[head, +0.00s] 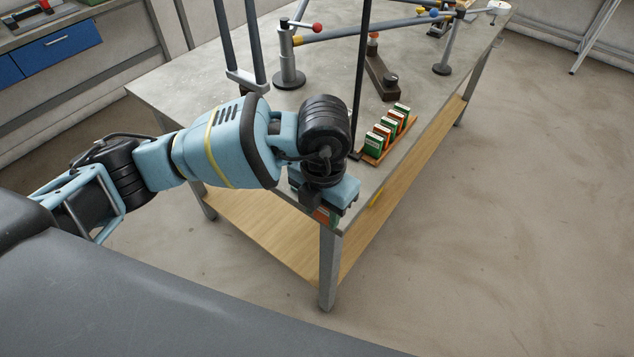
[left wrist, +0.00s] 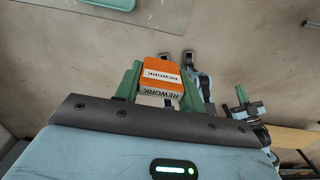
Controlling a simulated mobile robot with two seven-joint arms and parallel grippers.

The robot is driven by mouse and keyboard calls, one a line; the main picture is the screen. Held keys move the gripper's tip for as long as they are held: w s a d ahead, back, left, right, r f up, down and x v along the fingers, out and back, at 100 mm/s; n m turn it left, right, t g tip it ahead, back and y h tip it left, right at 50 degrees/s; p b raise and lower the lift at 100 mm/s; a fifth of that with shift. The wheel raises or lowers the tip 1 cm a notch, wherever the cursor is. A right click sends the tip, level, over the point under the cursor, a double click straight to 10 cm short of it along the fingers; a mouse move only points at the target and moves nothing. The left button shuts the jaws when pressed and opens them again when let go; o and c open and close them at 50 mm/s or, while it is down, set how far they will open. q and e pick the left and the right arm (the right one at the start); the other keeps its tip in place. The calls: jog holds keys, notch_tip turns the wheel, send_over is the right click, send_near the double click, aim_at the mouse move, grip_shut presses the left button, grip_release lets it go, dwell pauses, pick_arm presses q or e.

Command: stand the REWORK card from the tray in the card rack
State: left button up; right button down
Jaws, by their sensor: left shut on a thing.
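My left gripper (head: 326,213) is at the near corner of the table in the head view, pointing down. In the left wrist view the green fingers of this gripper (left wrist: 160,84) are shut on the orange and white REWORK card (left wrist: 161,72), with its lettering readable. In the head view only a small orange part of the card (head: 321,215) shows below the gripper. The card rack (head: 372,158), a brown base with several green, white and orange cards upright in it, stands on the table beyond the gripper. The tray cannot be made out for certain.
The grey table (head: 185,92) carries a thin black post (head: 361,75) close beside the rack, a dark block fixture (head: 381,78) behind it, and a grey stand (head: 289,68) with rods. The table's right edge runs close along the rack.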

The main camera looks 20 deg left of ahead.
pick_arm(q)
jog(key=shift+s+d+r, duration=0.1)
jog(key=shift+s+d, duration=0.3)
jog(key=shift+s, duration=0.4)
jog(key=shift+s+d+r, duration=0.1)
jog(key=shift+s+d, duration=0.25)
jog(key=shift+s, duration=0.45)
